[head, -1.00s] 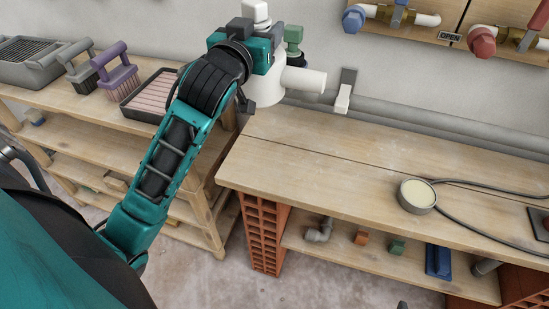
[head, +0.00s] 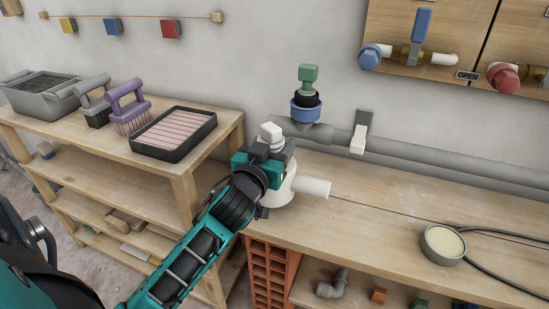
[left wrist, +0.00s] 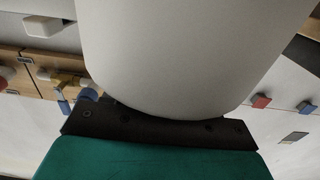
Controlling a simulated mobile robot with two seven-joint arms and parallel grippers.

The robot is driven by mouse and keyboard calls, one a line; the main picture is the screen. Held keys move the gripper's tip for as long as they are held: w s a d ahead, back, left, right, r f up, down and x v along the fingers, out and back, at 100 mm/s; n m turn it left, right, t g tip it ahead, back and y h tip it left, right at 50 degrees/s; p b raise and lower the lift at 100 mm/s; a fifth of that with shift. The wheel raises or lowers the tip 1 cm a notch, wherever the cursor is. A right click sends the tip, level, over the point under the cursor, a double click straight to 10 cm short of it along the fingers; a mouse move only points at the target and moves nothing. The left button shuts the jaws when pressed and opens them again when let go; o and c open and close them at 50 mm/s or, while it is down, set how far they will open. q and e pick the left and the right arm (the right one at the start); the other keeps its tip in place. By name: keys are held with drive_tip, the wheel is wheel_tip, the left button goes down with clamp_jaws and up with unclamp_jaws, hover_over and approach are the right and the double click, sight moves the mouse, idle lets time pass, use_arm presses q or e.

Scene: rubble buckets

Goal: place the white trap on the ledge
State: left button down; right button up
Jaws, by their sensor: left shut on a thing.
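The white trap (head: 312,187), a rounded body with a side pipe stub and a white top, shows in the head view over the left end of the wooden ledge (head: 370,215). My left gripper (head: 268,160) is shut on it, coming in from the lower left. The trap looks upright; I cannot tell if its bottom touches the wood. In the left wrist view the trap's pale body (left wrist: 190,45) fills the upper middle, against the dark edge of my gripper (left wrist: 160,125). My right gripper is not in view.
A grey wall pipe (head: 420,160) with a blue-collared, green-topped fitting (head: 307,95) runs behind the ledge. A round tin (head: 441,245) and black cable lie at the right. A black tray (head: 174,134) and brushes stand on the left bench. The ledge's middle is clear.

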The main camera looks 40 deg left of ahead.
use_arm(q)
drive_tip(key=shift+f, duration=1.15)
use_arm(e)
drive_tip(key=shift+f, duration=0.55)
use_arm(q)
drive_tip(key=shift+f+b, duration=0.15)
drive_tip(key=shift+b, duration=0.2)
drive_tip(key=shift+c, duration=1.7)
unclamp_jaws()
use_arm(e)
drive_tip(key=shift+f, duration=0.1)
use_arm(q)
drive_tip(key=v, duration=1.2)
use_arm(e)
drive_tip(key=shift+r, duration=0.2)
